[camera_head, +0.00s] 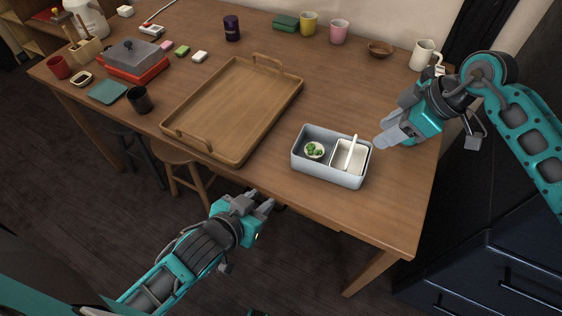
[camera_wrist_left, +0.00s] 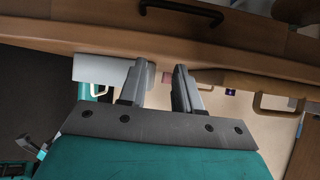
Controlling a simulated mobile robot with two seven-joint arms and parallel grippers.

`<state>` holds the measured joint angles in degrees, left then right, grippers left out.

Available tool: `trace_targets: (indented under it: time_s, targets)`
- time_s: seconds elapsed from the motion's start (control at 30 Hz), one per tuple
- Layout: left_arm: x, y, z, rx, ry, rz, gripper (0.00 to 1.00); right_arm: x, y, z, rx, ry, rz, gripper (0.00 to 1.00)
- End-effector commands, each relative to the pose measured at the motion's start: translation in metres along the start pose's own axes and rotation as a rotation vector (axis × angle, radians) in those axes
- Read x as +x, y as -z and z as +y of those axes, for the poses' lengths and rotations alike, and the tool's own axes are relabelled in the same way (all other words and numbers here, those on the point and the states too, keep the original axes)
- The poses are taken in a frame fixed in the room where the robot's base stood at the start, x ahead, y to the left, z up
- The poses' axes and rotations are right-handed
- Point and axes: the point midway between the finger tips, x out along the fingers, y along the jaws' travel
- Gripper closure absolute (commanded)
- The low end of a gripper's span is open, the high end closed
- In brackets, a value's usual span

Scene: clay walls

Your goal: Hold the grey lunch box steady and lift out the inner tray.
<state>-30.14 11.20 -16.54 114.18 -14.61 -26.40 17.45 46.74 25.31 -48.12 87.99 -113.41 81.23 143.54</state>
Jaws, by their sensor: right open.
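The grey lunch box (camera_head: 325,178) stands upright near the front edge of the wooden table. A white inner tray (camera_head: 346,162) with an upright white handle sits in its right part. A small round white dish with green pieces (camera_head: 314,150) sits in its left part. My right gripper (camera_head: 382,143) is open and empty, just right of the box and apart from it. My left gripper (camera_head: 268,202) is off the table's front edge, left of and nearer than the box. In the left wrist view its fingers (camera_wrist_left: 161,72) stand apart with nothing between them.
A large wooden serving tray (camera_head: 205,149) lies left of the lunch box. Cups and a small wooden bowl (camera_head: 380,48) line the back. A red-based box with a grey lid (camera_head: 133,60) stands far left. A stool (camera_head: 178,157) is under the front edge.

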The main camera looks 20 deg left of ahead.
Motion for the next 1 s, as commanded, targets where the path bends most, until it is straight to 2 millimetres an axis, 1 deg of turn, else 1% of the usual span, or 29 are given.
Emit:
trace_targets:
  time_s: [0.03, 0.2, 0.3, 0.4, 0.53, 0.67, 0.77, 1.0]
  targets:
    - [0.002, 0.016, 0.004, 0.002, 0.006, 0.021, 0.67, 0.0, 0.0, 0.0, 0.0, 0.0, 0.001, 0.57]
    - [0.002, 0.057, 0.012, -0.025, 0.055, 0.088, 0.67, 0.0, 0.0, 0.0, -0.001, 0.001, 0.002, 0.57]
    - [0.0, 0.076, 0.013, -0.046, 0.082, 0.132, 0.67, 0.0, 0.0, 0.0, -0.001, 0.001, 0.002, 0.57]
    - [-0.003, 0.088, 0.014, -0.063, 0.101, 0.164, 0.67, 0.0, 0.0, 0.0, -0.001, 0.001, 0.002, 0.57]
    - [-0.001, 0.095, 0.014, -0.074, 0.111, 0.183, 0.67, 0.0, 0.0, 0.0, -0.001, 0.001, 0.002, 0.57]
    - [0.011, 0.098, 0.012, -0.076, 0.113, 0.186, 0.67, 0.0, 0.0, 0.0, -0.001, 0.001, 0.002, 0.57]
    - [0.027, 0.102, 0.01, -0.075, 0.113, 0.186, 0.67, 0.0, 0.0, 0.0, -0.001, 0.001, 0.002, 0.57]
    - [0.073, 0.11, 0.005, -0.074, 0.112, 0.185, 0.67, 0.0, 0.0, 0.0, -0.001, 0.001, 0.002, 0.57]
